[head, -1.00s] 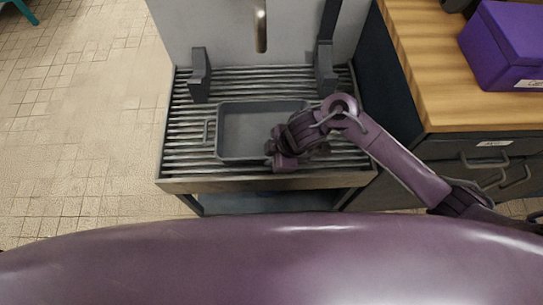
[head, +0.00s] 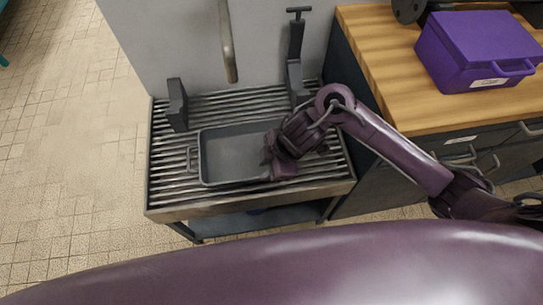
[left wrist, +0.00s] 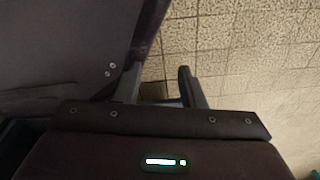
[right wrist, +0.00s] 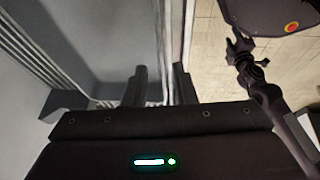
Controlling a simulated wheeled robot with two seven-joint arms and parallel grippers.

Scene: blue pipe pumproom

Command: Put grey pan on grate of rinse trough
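The grey pan (head: 230,155) is a shallow rectangular tray with a handle on its left side. It lies flat on the slatted grate (head: 170,183) of the rinse trough, left of centre. My right gripper (head: 272,165) is at the pan's right side and covers that edge. In the right wrist view its fingers (right wrist: 160,88) are some way apart beside a grey surface; whether they pinch the pan's edge or handle is hidden. My left gripper (left wrist: 164,88) shows only in the left wrist view, with its fingers apart and only floor beyond, empty.
A faucet spout (head: 228,55) hangs over the trough's back. Dark upright brackets stand at the grate's back left (head: 177,104) and back right (head: 296,70). A wooden counter (head: 400,70) with a purple box (head: 475,50) stands right. Floor is clear at left.

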